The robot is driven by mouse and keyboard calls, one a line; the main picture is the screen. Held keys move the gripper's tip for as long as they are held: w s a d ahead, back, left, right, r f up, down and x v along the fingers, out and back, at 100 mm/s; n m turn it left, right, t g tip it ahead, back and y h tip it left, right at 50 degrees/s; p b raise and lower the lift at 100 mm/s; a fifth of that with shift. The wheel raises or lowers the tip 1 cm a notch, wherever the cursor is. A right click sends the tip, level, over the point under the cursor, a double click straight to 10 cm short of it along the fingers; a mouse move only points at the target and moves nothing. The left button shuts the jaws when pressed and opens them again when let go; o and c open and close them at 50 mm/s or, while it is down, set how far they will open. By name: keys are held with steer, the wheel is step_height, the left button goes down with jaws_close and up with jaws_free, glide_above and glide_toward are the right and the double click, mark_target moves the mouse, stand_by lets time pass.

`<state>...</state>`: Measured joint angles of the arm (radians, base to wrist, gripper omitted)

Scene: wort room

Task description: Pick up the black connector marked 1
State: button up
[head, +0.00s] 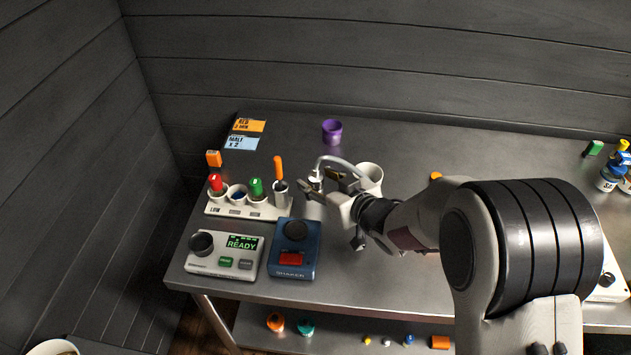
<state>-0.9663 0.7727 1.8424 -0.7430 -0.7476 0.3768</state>
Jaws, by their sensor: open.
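I cannot make out a black connector marked 1 in the head view; it may be hidden behind my arm or too small to tell. My gripper (316,180) is open above the steel table, just right of the white rack. A small pale cylindrical piece (315,183) shows between or behind the fingers; I cannot tell whether they touch it. A curved pale tube (338,161) arches just behind the gripper, near a white cup (370,176).
The white rack (240,212) holds red and green-topped items. A white READY device (223,256) and a blue device (294,250) stand in front. A purple cup (332,132) stands at the back. My arm covers the table's right middle. The steel table (345,275) is clear in front.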

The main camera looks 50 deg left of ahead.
steer(key=shift+x, duration=0.85)
jaws_close()
